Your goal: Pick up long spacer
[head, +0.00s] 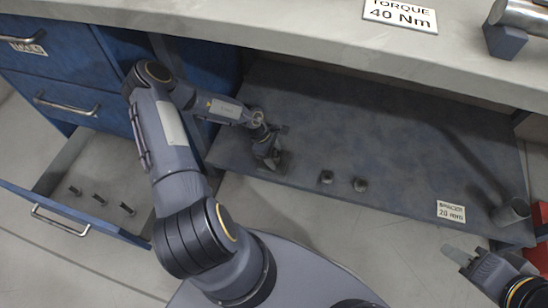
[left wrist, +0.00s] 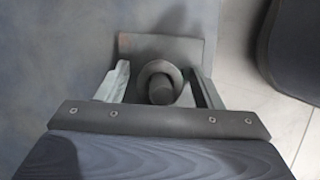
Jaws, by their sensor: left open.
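My left gripper (head: 270,157) reaches down to the low dark shelf, near its front left edge. In the left wrist view its fingers (left wrist: 161,86) are open, one on each side of a grey round part (left wrist: 160,92) with a ring-like rim and a darker round middle. A gap seems to show on both sides. I cannot tell from above how long this part is. Two short dark spacers (head: 326,177) (head: 360,184) stand on the shelf to the right. My right gripper (head: 458,256) is at the lower right, away from the parts; its finger opening is unclear.
The low shelf (head: 400,125) lies under a grey worktop (head: 300,35). A "SPACER 20 mm" label (head: 451,211) and a grey cylinder (head: 513,211) are at its right. An open drawer (head: 105,165) at left holds several dark pegs. The middle of the shelf is clear.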

